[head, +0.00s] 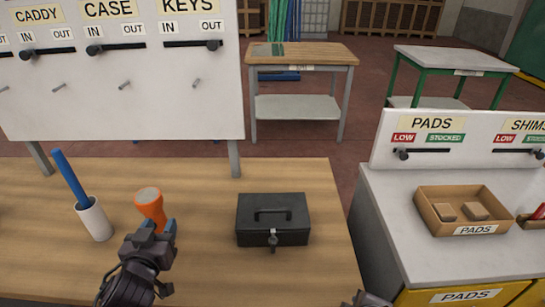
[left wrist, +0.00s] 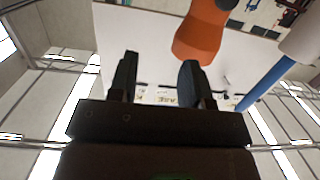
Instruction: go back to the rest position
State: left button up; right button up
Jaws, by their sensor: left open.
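My left gripper (head: 160,228) is over the front left of the wooden bench, its fingers close to an orange flared object (head: 150,207) with a pale round top. In the left wrist view the two dark fingers (left wrist: 158,75) stand apart with nothing between them. The orange object (left wrist: 200,35) shows beyond the right finger there; I cannot tell whether they touch. A small grey part of my right arm or gripper (head: 367,299) shows at the bottom edge of the head view; its fingers cannot be made out.
The wooden bench (head: 300,270) holds a white cup (head: 95,220) with a blue stick (head: 70,178) and a black case (head: 273,220) with a key-like piece at its front. A white sign board (head: 120,100) stands behind. A grey counter (head: 400,220) with a pads box (head: 433,215) is at right.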

pick_arm(q)
jog(key=s+a+f+g, duration=0.1)
jog(key=s+f+g, duration=0.25)
jog(key=s, duration=0.45)
jog(key=s+a+f+g, duration=0.1)
jog(key=s+f+g, duration=0.2)
jog(key=s+g, duration=0.35)
jog(key=s+a+f+g, duration=0.1)
jog(key=s+f+g, duration=0.2)
jog(key=s, duration=0.7)
pick_arm(e)
jog(key=s+d+f+m+g, duration=0.1)
jog(key=s+d+m+g, duration=0.2)
jog(key=s+d+m, duration=0.9)
pick_arm(q)
jog(key=w+f+m+t, duration=0.1)
jog(key=w+f+t, duration=0.6)
jog(key=f, duration=0.3)
jog(key=shift+w+f+t, duration=0.15)
jog(key=shift+w+t, duration=0.15)
jog(key=shift+t, duration=0.4)
pick_arm(e)
jog(key=w+f+t, duration=0.8)
jog(key=w+f, duration=0.1)
jog(key=f, duration=0.2)
jog(key=shift+w+a+y, duration=0.35)
jog(key=shift+a+y, duration=0.05)
jog(key=shift+a, duration=0.05)
